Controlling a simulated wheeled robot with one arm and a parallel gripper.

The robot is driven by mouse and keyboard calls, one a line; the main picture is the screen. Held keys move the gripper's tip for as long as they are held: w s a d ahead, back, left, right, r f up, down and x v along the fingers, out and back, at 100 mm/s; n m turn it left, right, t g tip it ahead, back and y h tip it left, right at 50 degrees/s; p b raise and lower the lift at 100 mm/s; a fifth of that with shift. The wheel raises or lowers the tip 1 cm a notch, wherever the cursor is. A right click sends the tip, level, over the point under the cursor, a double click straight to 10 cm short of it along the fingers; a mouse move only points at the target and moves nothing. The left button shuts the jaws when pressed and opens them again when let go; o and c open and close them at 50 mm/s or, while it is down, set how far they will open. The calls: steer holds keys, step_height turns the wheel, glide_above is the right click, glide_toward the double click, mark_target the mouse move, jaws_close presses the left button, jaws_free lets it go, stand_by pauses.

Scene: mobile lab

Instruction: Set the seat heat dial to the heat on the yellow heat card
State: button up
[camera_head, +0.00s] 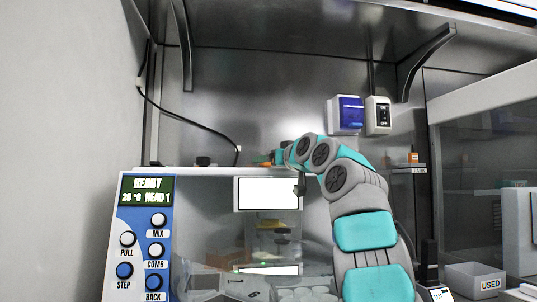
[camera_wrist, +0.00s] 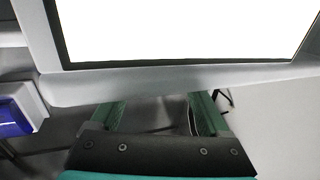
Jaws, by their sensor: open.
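My gripper (camera_wrist: 158,100) is open in the wrist view, with its two teal fingers apart and nothing seen between them. A bright white panel with a dark border (camera_wrist: 180,28) fills the top of that view, just beyond the fingertips. In the head view my arm reaches up and bends left, with its end near the top edge of the machine. A small yellow thing (camera_head: 272,224) shows dimly behind the clear front; I cannot tell if it is the heat card. I cannot make out the seat heat dial for certain.
A blue control panel (camera_head: 146,240) reads READY, 20 °C, HEAD 1. A bright white panel (camera_head: 268,194) is on the machine front. A blue-and-white box (camera_head: 346,115) is on the back wall. A white bin marked USED (camera_head: 474,281) stands at lower right.

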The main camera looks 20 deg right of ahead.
steer(key=shift+w, duration=0.5)
jaws_close()
